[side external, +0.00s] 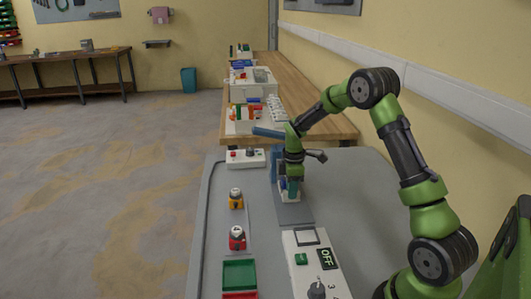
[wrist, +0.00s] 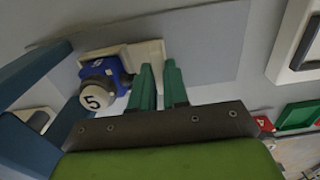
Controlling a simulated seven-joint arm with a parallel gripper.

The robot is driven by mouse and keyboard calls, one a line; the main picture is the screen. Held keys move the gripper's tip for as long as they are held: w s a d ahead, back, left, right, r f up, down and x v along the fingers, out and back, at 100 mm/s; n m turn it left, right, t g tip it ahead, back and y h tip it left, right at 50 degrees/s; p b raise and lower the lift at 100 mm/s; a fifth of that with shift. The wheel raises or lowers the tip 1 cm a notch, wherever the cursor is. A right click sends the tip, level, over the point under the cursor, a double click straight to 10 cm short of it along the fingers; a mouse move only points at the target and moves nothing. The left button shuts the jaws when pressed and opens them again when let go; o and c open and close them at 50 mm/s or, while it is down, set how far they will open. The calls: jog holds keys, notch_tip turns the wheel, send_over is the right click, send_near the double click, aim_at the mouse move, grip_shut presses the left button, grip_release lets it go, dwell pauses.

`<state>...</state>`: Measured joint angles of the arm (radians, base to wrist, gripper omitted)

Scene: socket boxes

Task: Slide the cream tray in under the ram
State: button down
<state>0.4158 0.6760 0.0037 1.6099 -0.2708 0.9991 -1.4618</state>
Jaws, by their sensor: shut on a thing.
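The cream tray (side external: 290,198) lies on a grey plate (side external: 295,214) and holds a blue block. In the wrist view the cream tray (wrist: 150,52) carries the blue block (wrist: 118,72), with a white round face marked 5 (wrist: 96,100). My gripper (side external: 289,190) is over the tray, and its green fingers (wrist: 160,72) are shut on the tray's near part. The press's blue frame (side external: 275,162) stands close beside my gripper, and its blue upright (wrist: 30,85) shows at the left of the wrist view. I cannot make out the ram itself.
A white box with an OFF display (side external: 327,259) stands in front on the right. A yellow button unit (side external: 236,199), a red one (side external: 237,238) and a green bin (side external: 240,274) stand at left. A white control box (side external: 245,159) lies behind.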

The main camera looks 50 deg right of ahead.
jog(key=shift+w+d, duration=0.8)
jog(key=shift+w, duration=0.05)
jog(key=shift+r, duration=0.1)
jog(key=c, duration=1.1)
grip_release()
notch_tip(320, 180, up, 17)
jog(key=shift+f, duration=0.1)
